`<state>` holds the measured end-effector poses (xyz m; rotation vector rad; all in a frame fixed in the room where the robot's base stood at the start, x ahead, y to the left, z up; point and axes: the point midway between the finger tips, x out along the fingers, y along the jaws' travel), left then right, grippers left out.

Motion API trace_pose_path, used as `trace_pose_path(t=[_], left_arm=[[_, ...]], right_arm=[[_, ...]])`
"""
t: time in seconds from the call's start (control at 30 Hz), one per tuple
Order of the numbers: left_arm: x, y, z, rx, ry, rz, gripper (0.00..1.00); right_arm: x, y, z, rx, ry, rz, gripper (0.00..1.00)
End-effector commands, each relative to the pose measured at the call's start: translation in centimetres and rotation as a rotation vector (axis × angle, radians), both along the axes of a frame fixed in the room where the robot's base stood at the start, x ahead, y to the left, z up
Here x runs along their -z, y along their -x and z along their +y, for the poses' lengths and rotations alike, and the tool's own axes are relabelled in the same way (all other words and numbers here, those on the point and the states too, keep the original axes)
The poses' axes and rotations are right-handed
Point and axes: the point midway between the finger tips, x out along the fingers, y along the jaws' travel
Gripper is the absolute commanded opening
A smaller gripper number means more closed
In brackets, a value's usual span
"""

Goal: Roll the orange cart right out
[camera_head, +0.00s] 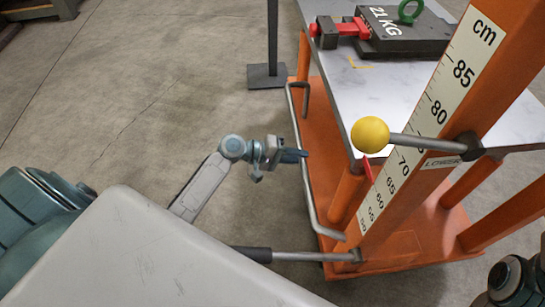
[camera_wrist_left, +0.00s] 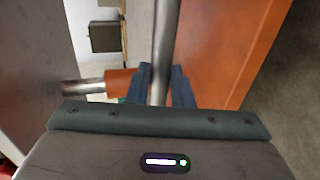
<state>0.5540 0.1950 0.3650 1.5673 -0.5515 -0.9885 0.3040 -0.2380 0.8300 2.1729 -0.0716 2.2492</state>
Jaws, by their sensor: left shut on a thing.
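The orange cart (camera_head: 415,238) stands at the right in the head view, with a pale marbled top (camera_head: 395,82) and an orange column bearing a cm scale (camera_head: 415,125). A grey metal handle bar (camera_head: 311,195) runs along its left side. My left gripper (camera_head: 297,155) reaches in from the left and is shut on this bar. In the left wrist view the bar (camera_wrist_left: 160,50) passes between the two dark fingers (camera_wrist_left: 159,88), with an orange part of the cart (camera_wrist_left: 232,50) beside it. Part of my right arm shows at the lower right edge; its fingers are out of view.
A dark block marked 21 KG (camera_head: 405,32) with a green ring (camera_head: 410,10) and a red clamp (camera_head: 345,29) rest on the cart top. A yellow-knobbed lever (camera_head: 370,134) sticks out leftward. A dark post foot (camera_head: 267,76) stands close behind.

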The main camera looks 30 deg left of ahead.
Motion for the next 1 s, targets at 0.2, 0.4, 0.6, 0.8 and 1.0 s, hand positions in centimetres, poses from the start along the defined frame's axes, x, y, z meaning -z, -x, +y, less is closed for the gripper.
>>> trace_pose_path(t=[0.2,0.4,0.6,0.8,1.0], left_arm=[[0.3,1.0,1.5,0.001,-0.008,0.006,0.00],[0.3,1.8,2.7,0.001,-0.007,0.005,0.00],[0.3,2.6,3.8,0.000,-0.007,0.006,0.00],[0.3,3.4,5.0,0.001,-0.008,0.006,0.00],[0.3,3.9,5.8,0.000,-0.006,0.005,0.00]], right_arm=[[-0.1,0.0,0.0,0.000,0.000,0.000,0.00],[-0.1,0.0,0.0,0.000,0.000,0.000,0.00],[-0.2,0.0,0.0,0.000,0.000,0.001,0.00],[-0.1,0.0,0.0,0.000,0.000,0.002,0.00],[-0.1,0.0,0.0,0.000,0.000,0.002,0.00]])
